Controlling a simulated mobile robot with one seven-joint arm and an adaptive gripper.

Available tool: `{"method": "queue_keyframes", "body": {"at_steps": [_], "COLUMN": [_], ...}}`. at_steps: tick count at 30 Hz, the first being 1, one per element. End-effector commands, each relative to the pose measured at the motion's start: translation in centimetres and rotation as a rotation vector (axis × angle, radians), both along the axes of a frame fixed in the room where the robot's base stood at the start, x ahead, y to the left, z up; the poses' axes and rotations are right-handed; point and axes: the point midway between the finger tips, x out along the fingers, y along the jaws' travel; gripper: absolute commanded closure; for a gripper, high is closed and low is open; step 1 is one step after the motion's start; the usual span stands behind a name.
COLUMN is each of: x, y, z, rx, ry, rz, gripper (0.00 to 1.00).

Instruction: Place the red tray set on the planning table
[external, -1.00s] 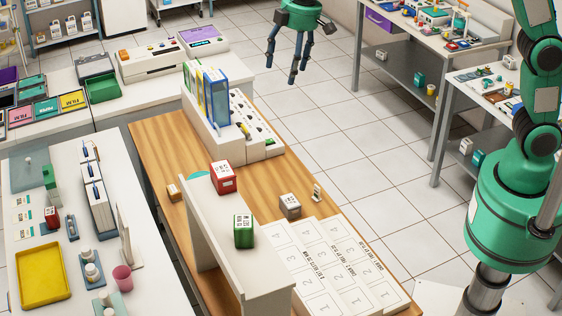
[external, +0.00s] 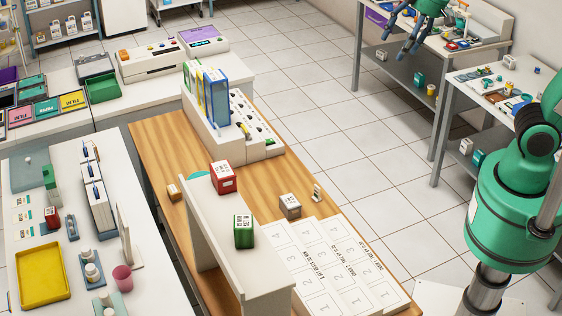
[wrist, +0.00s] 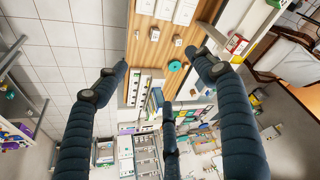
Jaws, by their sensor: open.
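The red box with a white printed label, seemingly the red tray set (external: 222,177), stands on a narrow raised white shelf (external: 222,232) above the wooden table. In the wrist view, a red-and-white box (wrist: 233,43) appears at upper right. The wooden table (external: 155,150), perhaps the planning table, carries white numbered panels (external: 330,265) at its near right. My gripper (external: 403,36) is open and empty at the top right, over the floor by the far bench and well away from the red box. Its spread fingers show in the wrist view (wrist: 165,95).
A green box (external: 244,231) stands on the same shelf, nearer the camera. A grey box (external: 290,206) and a small brown box (external: 174,192) sit on the wood. Upright binders (external: 215,95) rise at the table's far end. Open floor (external: 350,150) lies right of the table.

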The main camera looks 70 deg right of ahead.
Motion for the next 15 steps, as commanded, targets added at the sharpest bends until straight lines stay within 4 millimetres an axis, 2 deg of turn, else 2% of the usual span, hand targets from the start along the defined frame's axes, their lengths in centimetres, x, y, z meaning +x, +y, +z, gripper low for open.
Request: {"method": "queue_keyframes", "body": {"at_steps": [1, 9, 15], "x": [-1.5, -8.6, -12.5], "y": [-0.6, -2.8, -3.8], "z": [-0.3, -3.0, -5.3], "rx": [0.003, 0.021, 0.031], "ry": [-0.012, -0.065, -0.095], "rz": [-0.015, -0.098, -0.147], "gripper": [0.31, 0.31, 0.31]}}
